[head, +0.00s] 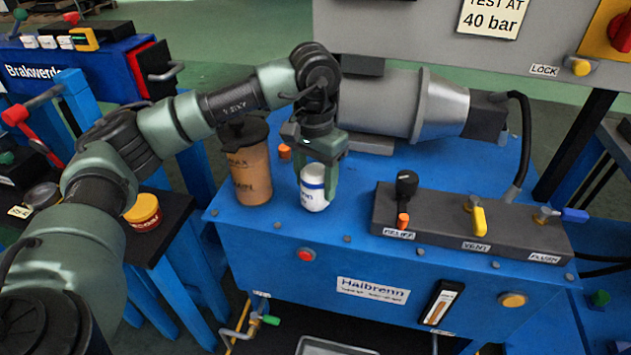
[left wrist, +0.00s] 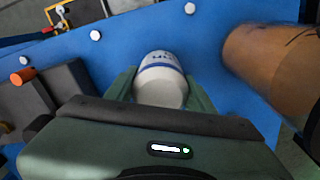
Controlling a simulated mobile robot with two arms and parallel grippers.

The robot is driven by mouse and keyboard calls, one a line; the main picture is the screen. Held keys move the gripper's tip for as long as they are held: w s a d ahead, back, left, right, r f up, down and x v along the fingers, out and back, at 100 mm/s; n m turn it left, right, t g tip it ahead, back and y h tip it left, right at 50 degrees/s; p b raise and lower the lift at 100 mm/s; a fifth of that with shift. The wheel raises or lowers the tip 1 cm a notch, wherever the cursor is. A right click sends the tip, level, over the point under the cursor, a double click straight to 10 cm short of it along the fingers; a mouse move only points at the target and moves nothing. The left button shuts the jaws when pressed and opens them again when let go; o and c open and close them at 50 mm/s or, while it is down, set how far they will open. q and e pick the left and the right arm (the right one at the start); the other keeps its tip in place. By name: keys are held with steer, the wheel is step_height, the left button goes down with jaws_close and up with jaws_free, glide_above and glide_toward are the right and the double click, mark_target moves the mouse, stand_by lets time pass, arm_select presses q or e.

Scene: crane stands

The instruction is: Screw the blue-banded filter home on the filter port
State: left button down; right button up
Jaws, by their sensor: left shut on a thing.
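The blue-banded filter (head: 314,197) is a white cylinder with a blue band, upright over the blue bench top. My left gripper (head: 318,178) is above it, pointing down, with its green fingers shut on its sides. In the left wrist view the filter (left wrist: 161,80) sits between the two fingers (left wrist: 160,92). The filter port is hidden under the filter, and I cannot tell whether the filter touches it. My right gripper is in neither view.
A brown reservoir (head: 250,175) with a dark cap stands close left of the filter. A dark valve block (head: 440,222) with relief, vent and flush handles lies to the right. The grey motor (head: 385,103) is behind. A red button (head: 306,254) is on the front face.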

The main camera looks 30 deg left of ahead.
arm_select(q)
steer(key=shift+m, duration=0.9)
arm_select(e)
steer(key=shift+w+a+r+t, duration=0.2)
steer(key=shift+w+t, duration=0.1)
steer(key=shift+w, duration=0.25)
arm_select(q)
steer(key=shift+c, duration=2.3)
jaws_free()
steer(key=shift+c, duration=0.8)
